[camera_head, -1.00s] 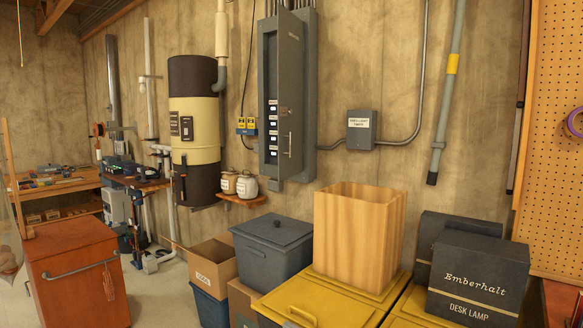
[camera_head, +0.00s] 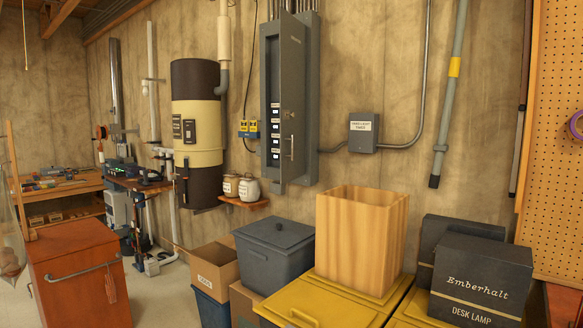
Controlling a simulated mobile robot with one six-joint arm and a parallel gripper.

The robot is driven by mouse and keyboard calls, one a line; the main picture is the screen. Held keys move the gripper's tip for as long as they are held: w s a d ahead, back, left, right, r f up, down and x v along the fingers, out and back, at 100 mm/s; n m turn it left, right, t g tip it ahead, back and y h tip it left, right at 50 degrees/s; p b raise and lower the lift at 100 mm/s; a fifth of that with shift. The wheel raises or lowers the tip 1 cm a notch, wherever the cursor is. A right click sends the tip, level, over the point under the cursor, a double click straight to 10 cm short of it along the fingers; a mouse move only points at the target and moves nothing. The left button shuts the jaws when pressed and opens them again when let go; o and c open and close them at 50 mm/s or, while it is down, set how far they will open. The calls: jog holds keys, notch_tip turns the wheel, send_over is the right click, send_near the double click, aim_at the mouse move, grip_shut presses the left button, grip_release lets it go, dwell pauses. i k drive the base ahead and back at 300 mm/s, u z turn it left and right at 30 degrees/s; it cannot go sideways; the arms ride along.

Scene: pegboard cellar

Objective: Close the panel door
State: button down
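The grey electrical panel (camera_head: 311,100) is mounted on the concrete wall, a little left of the picture's middle. Its tall grey panel door (camera_head: 292,85) is partly open and stands out from the box. A slim upright handle (camera_head: 291,148) is on the door face. Left of the door, a strip of the dark inside shows, with a column of small white-labelled breakers (camera_head: 275,130). The door hides the rest of the inside. My gripper is not in view.
Below the panel stand a grey lidded bin (camera_head: 272,255), open cardboard box (camera_head: 212,265), yellow-lidded bins (camera_head: 320,305) and a tall wooden box (camera_head: 360,240). A small shelf with jars (camera_head: 240,188) is left of the panel. Some floor shows at lower left.

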aim_at(293, 32)
jog(key=u, duration=0.2)
jog(key=i, duration=0.8)
jog(key=u, duration=0.65)
jog(key=i, duration=0.55)
jog(key=u, duration=0.15)
